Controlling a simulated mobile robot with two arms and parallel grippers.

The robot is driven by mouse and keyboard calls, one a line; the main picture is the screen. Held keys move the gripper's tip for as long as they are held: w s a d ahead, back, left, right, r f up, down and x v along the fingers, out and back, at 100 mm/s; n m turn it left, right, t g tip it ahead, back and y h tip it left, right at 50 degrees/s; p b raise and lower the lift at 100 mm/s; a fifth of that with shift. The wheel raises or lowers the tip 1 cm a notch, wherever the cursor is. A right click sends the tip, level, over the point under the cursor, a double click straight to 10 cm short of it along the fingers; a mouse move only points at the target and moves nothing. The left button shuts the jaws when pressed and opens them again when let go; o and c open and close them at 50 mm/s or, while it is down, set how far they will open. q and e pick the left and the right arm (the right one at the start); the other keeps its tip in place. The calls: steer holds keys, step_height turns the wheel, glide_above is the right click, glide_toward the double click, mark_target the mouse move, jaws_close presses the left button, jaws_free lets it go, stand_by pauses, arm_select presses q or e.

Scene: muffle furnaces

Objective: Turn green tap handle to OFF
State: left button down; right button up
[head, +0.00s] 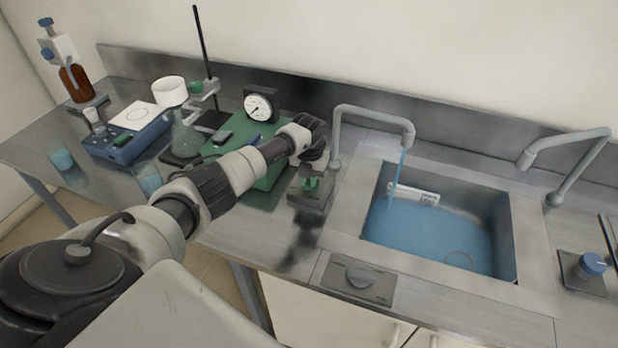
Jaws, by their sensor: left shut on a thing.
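The green tap handle (311,184) stands on a dark square base (312,197) on the steel bench, left of the sink. My left gripper (312,174) points down over it and is shut on it. The gripper's wrist hides most of the handle, and its angle and any OFF mark cannot be made out. A grey tap (374,113) behind it arches over the sink, and a blue stream of water (399,171) runs from its spout. My right gripper does not show.
The steel sink (537,235) holds blue water and a white label block. A grey knob (360,277) sits at the front edge, and a blue knob (592,263) and second tap (567,160) are at right. Left are a flask (186,138), a blue hotplate (128,139) and a dial gauge (259,105).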

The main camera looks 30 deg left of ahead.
arm_select(q)
steer(key=n, duration=0.4)
steer(key=shift+w+d, duration=0.1)
steer(key=shift+d, duration=0.1)
steer(key=n, duration=0.4)
steer(key=shift+w+d+r+n+p, duration=0.1)
steer(key=shift+w+d+n+p, duration=0.1)
steer(key=shift+n+p, duration=0.15)
steer(key=n, duration=0.3)
steer(key=n+p, duration=0.1)
steer(key=shift+w, duration=0.25)
steer(key=shift+w+n+p, duration=0.15)
steer(key=shift+n+p, duration=0.1)
steer(key=shift+n, duration=0.9)
steer(key=shift+w+n+p, duration=0.1)
steer(key=shift+n+p, duration=0.15)
steer(key=shift+n, duration=0.85)
steer(key=c, duration=1.1)
jaws_free()
